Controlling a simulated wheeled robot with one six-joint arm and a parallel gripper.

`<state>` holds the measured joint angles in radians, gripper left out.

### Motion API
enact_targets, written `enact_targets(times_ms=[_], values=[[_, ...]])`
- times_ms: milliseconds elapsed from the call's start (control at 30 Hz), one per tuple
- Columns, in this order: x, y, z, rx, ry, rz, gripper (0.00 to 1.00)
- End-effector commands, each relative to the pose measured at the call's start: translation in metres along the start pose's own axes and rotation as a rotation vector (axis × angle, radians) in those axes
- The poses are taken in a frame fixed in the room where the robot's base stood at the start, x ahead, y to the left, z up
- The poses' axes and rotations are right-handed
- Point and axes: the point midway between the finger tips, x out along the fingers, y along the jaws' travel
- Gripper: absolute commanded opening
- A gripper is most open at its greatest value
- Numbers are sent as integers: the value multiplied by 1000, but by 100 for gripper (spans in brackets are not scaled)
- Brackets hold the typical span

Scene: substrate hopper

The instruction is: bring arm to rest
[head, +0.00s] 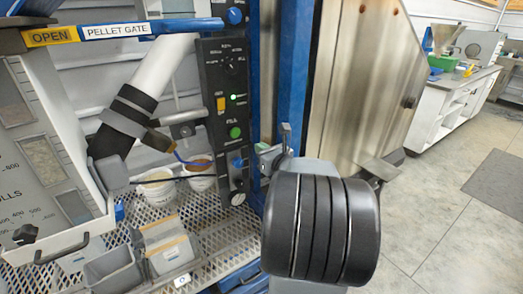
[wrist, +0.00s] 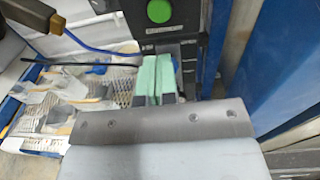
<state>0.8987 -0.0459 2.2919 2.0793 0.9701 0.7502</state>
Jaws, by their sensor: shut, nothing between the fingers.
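My gripper shows in the wrist view (wrist: 155,82) with its two pale green finger pads together and nothing held between them. It points toward the lower part of the black control panel (head: 228,110), whose green button (wrist: 159,11) lies just above the fingers in that view. In the head view my arm's dark, rounded joint (head: 320,225) fills the lower middle. It hides most of my gripper there, so the gap between fingers and panel is hard to judge.
A mesh shelf (head: 215,235) at the left holds white buckets (head: 158,188) and a grey bin (head: 113,272). The pellet gate's blue bar (head: 180,27) and a blue post (head: 293,70) stand close by. Open floor (head: 440,210) lies right, before a white bench (head: 450,105).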

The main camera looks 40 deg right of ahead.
Motion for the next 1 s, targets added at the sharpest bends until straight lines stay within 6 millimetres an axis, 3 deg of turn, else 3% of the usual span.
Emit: enact_targets(times_ms=[367, 533, 700, 1000], values=[[0, 0, 0, -11, 0, 0, 0], [-1, 12, -15, -191, 71, 72, 0], [-16, 50, -51, -535, 230, 310, 0], [-68, 142, -76, -1277, 349, 963, 0]])
